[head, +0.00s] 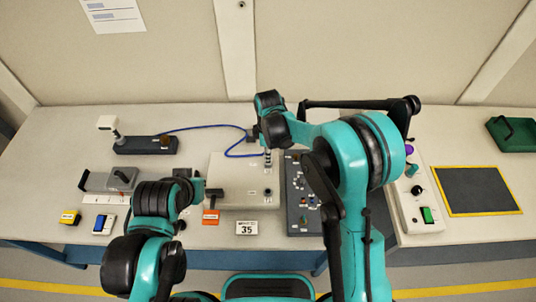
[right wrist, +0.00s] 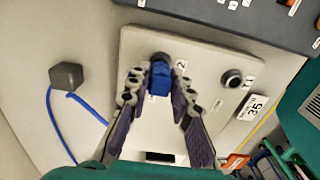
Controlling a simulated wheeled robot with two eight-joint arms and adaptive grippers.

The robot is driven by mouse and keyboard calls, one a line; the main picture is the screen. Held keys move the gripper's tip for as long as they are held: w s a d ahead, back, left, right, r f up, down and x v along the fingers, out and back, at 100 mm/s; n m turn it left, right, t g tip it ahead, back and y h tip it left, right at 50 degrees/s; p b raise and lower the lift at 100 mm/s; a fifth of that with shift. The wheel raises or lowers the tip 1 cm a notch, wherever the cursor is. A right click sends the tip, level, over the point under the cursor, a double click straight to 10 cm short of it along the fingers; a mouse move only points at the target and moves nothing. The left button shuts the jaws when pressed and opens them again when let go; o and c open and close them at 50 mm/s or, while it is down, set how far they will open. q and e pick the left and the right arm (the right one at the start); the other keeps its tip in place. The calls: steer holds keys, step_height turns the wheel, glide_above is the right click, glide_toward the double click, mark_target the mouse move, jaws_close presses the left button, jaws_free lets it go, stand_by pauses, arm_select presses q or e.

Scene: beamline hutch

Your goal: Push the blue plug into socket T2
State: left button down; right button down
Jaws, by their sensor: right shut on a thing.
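My right gripper (right wrist: 160,76) is shut on the blue plug (right wrist: 160,82), with a finger on each side of it. The plug is over the dark ring of socket T2 (right wrist: 160,57), whose label is partly covered. I cannot tell how far the plug is in. In the head view the right gripper (head: 268,147) is over the upper socket of the pale panel (head: 237,172); the plug is too small to make out there. My left gripper (head: 210,191) is near the panel's left edge; its jaws are too unclear to read.
Socket T1 (right wrist: 232,78) is on the same panel. A blue cable (head: 195,127) runs from a dark box (head: 145,145) past a grey block (right wrist: 66,76). A dark control panel (head: 303,205) adjoins on the right. An orange tag (head: 211,216) and a "35" card (head: 247,228) are in front.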

steer(key=shift+f+b, duration=0.35)
steer(key=shift+f, duration=0.1)
stand_by(0.3)
steer(key=c, duration=1.3)
jaws_free()
